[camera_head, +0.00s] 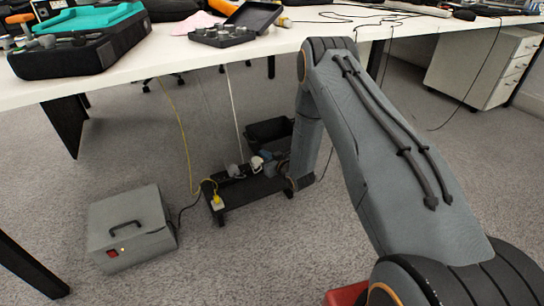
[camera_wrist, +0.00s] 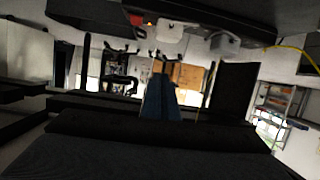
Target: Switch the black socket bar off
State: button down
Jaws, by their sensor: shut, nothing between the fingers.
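The black socket bar (camera_head: 222,180) lies on a low black stand under the table, with white plugs (camera_head: 257,163) and a yellow plug (camera_head: 216,203) at it. In the wrist view the bar (camera_wrist: 205,13) crosses the top of the picture. A small switch (camera_wrist: 149,21) with a red and orange glow shows on it, left of a white plug (camera_wrist: 170,32). My gripper (camera_head: 270,157) is at the right end of the bar, partly hidden by my arm. In the wrist view my gripper (camera_wrist: 160,68) is shut and empty, pointing just below the switch and plug; I cannot tell whether it touches.
The white table (camera_head: 170,52) overhangs the bar and carries cases and tools. A grey box (camera_head: 130,225) with a handle and red light stands left on the carpet. Carpet in front is clear.

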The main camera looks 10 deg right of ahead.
jog(key=s+d+f+m+t+p, duration=0.1)
jog(key=s+d+f+t, duration=0.1)
jog(key=d, duration=0.5)
jog(key=shift+s+f+p, duration=0.3)
jog(key=shift+s+f, duration=0.25)
jog(key=shift+s, duration=0.2)
jog(key=w+f+b, duration=0.1)
jog(key=w+b, duration=0.1)
jog(key=w, duration=0.1)
jog(key=w+a+f+b, duration=0.1)
jog(key=w+b, duration=0.1)
jog(key=w, duration=0.1)
jog(key=w+a+f+b, duration=0.1)
jog(key=w+f+b, duration=0.1)
jog(key=w, duration=0.2)
jog(key=shift+a+f, duration=0.1)
jog(key=shift+a, duration=0.15)
jog(key=shift+f+b, duration=0.35)
jog(key=shift+f, duration=0.15)
jog(key=shift+a, duration=0.1)
